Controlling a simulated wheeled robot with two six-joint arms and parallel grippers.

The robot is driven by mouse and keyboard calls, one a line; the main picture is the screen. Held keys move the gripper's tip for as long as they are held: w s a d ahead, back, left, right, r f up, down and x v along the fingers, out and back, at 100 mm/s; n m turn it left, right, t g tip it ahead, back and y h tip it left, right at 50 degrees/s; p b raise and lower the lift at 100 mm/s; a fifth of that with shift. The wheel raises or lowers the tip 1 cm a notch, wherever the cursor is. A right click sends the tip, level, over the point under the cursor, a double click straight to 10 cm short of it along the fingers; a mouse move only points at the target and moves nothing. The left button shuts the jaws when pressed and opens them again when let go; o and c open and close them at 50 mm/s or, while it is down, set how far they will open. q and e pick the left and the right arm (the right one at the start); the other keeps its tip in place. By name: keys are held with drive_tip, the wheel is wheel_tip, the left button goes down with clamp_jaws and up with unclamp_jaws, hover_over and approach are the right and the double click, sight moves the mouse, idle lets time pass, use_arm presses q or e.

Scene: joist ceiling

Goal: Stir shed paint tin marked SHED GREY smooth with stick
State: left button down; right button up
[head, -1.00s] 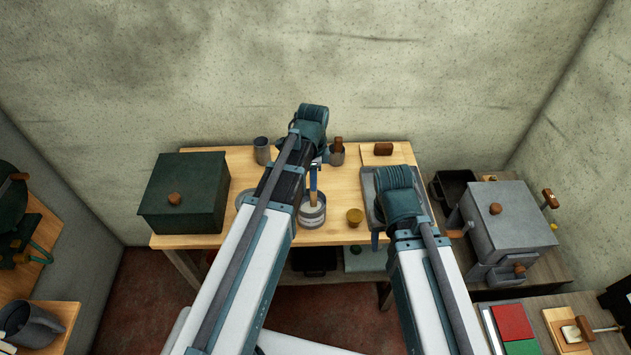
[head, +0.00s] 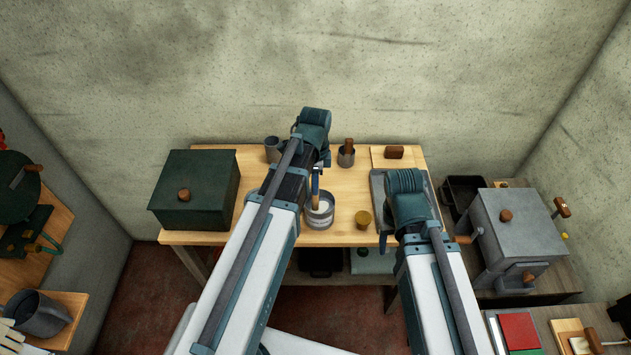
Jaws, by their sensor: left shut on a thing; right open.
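An open round tin (head: 320,221) with pale contents stands on the wooden bench. Its marking is too small to read. A stick (head: 315,188), blue above and wood-coloured below, stands in the tin near its left side. My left gripper (head: 318,168) is above the tin, shut on the stick; my own wrist partly hides its fingers. My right gripper (head: 384,238) is open and empty, low over the front of the grey tray on the right of the bench, apart from the tin. Its jaws are mostly hidden by my wrist.
The bench (head: 345,235) also holds a dark green box (head: 205,210), a small yellowish pot (head: 363,219), a cup (head: 346,157) with a wooden handle in it, a grey tray (head: 376,185) and a grey mug (head: 272,150). A grey metal box (head: 515,220) stands at right.

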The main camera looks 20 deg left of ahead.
use_arm(q)
drive_tip(key=shift+s+d, duration=0.45)
drive_tip(key=shift+d, duration=0.4)
drive_tip(key=shift+w, duration=0.1)
drive_tip(key=shift+w+d, duration=0.5)
drive_tip(key=shift+w, duration=0.4)
drive_tip(key=shift+a, duration=0.1)
